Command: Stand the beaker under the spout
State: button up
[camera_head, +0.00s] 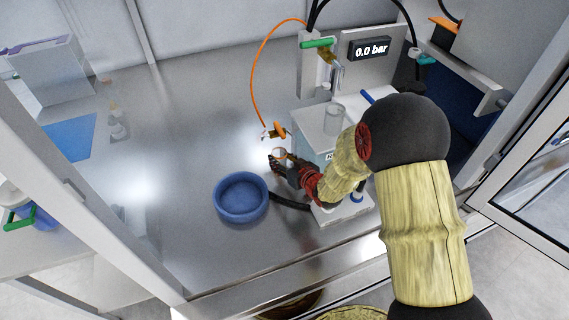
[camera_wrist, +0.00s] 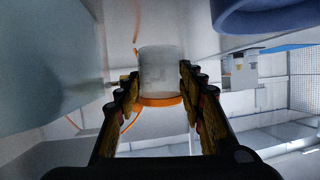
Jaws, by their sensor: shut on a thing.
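My gripper (camera_head: 280,163) is low over the steel worktop, between the blue bowl and a white box. It is shut on a small translucent beaker (camera_wrist: 158,72) with an orange band at one end; the wrist view shows it between the two fingers (camera_wrist: 160,90). In the head view the beaker (camera_head: 278,153) is small and partly hidden by the fingers. The spout (camera_head: 338,74) is at the back, beside the green-handled valve (camera_head: 318,43). Below it, a clear glass vessel (camera_head: 334,119) stands on the white box (camera_head: 318,132).
The blue bowl (camera_head: 240,197) sits left of my gripper. A display (camera_head: 370,49) reads 0.0 bar. The worktop's left and middle are mostly clear; a bottle (camera_head: 118,128) stands there.

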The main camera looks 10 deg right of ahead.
aim_at(276, 151)
jog(key=shift+w+a+f, duration=0.1)
jog(key=shift+w+a, duration=0.3)
jog(key=shift+w, duration=0.65)
jog(key=shift+w+a, duration=0.45)
jog(key=shift+w, duration=0.6)
jog(key=shift+w+a+f, duration=0.1)
jog(key=shift+w+a, duration=0.3)
jog(key=shift+w, duration=0.65)
jog(key=shift+f+b, duration=1.95)
jog(key=shift+f, duration=1.15)
jog(key=shift+w+a+b, duration=0.3)
jog(key=shift+w+a, duration=0.05)
jog(key=shift+w, duration=0.55)
jog(key=shift+w+a+b, duration=0.25)
jog(key=shift+w+a, duration=0.15)
jog(key=shift+w, duration=0.55)
jog(key=shift+w+a+b, duration=0.3)
jog(key=shift+w+a, duration=0.05)
jog(key=shift+w, duration=0.55)
jog(key=shift+f+b, duration=0.35)
jog(key=shift+f, duration=0.05)
jog(key=o, duration=1.1)
jog(key=shift+s, duration=0.1)
jog(key=v, duration=1.2)
jog(key=shift+d, duration=0.1)
